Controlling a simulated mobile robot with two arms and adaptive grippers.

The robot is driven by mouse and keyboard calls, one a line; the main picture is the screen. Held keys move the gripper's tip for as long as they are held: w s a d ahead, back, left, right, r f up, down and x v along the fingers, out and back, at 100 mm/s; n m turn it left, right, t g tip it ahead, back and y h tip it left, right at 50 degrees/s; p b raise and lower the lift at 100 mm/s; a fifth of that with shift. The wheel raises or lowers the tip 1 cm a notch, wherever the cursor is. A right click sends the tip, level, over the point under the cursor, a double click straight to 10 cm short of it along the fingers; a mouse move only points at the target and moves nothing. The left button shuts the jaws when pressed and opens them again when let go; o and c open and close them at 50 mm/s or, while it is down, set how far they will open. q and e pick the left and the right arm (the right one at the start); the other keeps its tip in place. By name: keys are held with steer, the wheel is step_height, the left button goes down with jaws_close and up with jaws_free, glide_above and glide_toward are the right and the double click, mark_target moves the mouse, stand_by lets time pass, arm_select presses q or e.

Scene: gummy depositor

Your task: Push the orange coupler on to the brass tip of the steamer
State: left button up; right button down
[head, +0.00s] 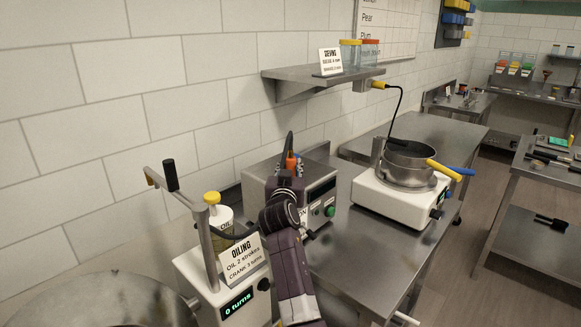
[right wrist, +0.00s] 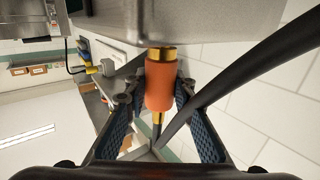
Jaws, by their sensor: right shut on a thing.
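The orange coupler (right wrist: 161,86) is upright between the fingers of my right gripper (right wrist: 158,97) in the right wrist view. The gripper is shut on it. The brass tip (right wrist: 162,53) shows as a short collar between the steel housing and the coupler's end, in line with it. They look touching, but I cannot tell how far the coupler sits on the tip. In the head view the coupler (head: 291,160) shows above my right gripper (head: 287,173), at the steel steamer box (head: 320,197). My wrist hides part of the box. My left gripper is not in view.
A black hose (right wrist: 240,80) passes close to the right finger. The oiling machine (head: 222,280) with its sign stands left of my arm. A white unit with a steel pan (head: 407,165) stands to the right. A wall shelf (head: 322,78) holds jars.

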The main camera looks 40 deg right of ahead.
steer(key=c, duration=1.5)
jaws_free()
steer(key=shift+c, duration=0.2)
steer(key=v, duration=0.7)
steer(key=shift+s+a, duration=0.15)
steer(key=shift+a, duration=0.05)
